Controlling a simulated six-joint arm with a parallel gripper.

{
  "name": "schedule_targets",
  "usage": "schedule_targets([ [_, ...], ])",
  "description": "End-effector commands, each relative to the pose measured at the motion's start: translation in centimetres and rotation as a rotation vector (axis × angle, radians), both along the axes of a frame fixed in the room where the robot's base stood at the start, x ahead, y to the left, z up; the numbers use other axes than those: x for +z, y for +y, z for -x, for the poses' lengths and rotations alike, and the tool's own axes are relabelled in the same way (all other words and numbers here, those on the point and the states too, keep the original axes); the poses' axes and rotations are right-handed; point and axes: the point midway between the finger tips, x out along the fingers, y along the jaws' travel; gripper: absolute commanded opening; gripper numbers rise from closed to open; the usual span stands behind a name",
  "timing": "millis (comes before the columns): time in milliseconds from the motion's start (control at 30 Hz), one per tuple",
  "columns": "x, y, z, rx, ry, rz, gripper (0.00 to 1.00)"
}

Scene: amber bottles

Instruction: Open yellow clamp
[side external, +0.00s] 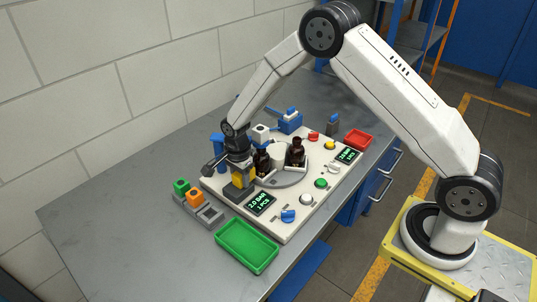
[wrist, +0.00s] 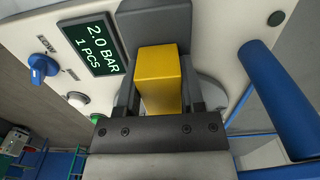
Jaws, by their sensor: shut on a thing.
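The yellow clamp (wrist: 163,75) is a yellow block in front of a dark grey block, at the middle of the wrist view. My gripper (wrist: 162,98) has its dark fingers on both sides of the yellow block and is shut on it. In the side view the yellow clamp (side external: 238,179) shows below my gripper (side external: 238,168), at the left part of the white panel. Its far side is hidden. Two amber bottles (side external: 297,152) stand on the round grey plate just right of my gripper.
A blue post (wrist: 287,100) stands close to the right of my gripper in the wrist view. The panel (side external: 275,226) carries a display (side external: 261,204), a blue knob (side external: 288,216) and several buttons.

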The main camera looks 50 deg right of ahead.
Motion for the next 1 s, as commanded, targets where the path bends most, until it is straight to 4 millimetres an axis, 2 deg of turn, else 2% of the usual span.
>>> schedule_targets([
  [133,0.0,1.7,0.0,0.002,0.0,0.0,0.0],
  [433,0.0,2.0,0.0,0.0,-0.001,-0.002,0.0],
  [467,0.0,2.0,0.0,0.0,-0.001,-0.002,0.59],
  [533,0.0,2.0,0.0,0.001,-0.001,-0.002,0.82],
  [567,0.0,2.0,0.0,0.0,0.0,-0.002,0.85],
  [1000,0.5,1.8,0.0,0.0,-0.001,0.0,0.85],
])
